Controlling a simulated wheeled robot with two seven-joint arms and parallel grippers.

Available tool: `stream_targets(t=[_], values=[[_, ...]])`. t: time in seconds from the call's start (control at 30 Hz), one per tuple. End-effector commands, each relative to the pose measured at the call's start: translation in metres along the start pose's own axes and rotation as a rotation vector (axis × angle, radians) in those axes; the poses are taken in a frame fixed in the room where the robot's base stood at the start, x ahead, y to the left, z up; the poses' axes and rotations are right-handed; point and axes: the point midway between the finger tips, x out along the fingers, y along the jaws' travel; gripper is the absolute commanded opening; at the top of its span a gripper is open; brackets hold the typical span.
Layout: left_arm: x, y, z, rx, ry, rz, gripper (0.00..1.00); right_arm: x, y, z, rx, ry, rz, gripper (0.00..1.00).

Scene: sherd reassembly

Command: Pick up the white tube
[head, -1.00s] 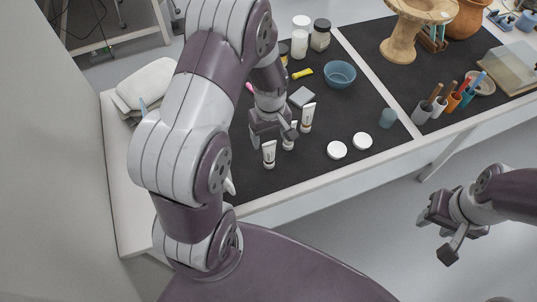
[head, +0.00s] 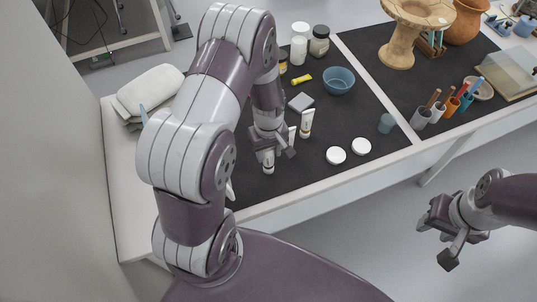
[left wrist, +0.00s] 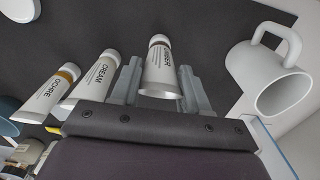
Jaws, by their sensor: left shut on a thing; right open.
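Three white tubes stand in a row on the dark mat. In the left wrist view they read OCHRE (left wrist: 47,92), CREAM (left wrist: 91,79) and, it seems, UMBER (left wrist: 160,70). My left gripper (head: 269,150) is shut on the UMBER tube, the nearest one (head: 268,163) in the head view. In the left wrist view its two fingers (left wrist: 160,88) lie on either side of that tube. My right gripper (head: 446,237) is open and empty, off the table's front edge.
A white mug (left wrist: 282,78) lies close to the right of the held tube in the left wrist view. Jars stand behind.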

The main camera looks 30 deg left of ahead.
Motion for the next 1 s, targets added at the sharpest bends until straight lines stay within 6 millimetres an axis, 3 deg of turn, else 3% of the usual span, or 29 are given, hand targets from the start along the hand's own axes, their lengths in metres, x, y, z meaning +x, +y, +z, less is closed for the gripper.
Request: stream_targets(t=[0.27,0.7,1.0], values=[[-0.041,0.002,-0.001,0.001,0.005,0.004,0.16,0.003,0.0,0.0,0.0,0.0,0.0,0.43],[-0.097,0.093,0.039,0.004,0.002,0.003,0.16,0.015,0.0,0.002,0.0,0.0,0.0,0.43],[-0.108,0.108,0.046,-0.001,0.0,0.0,0.16,0.015,0.0,0.002,0.0,0.0,0.0,0.43]])
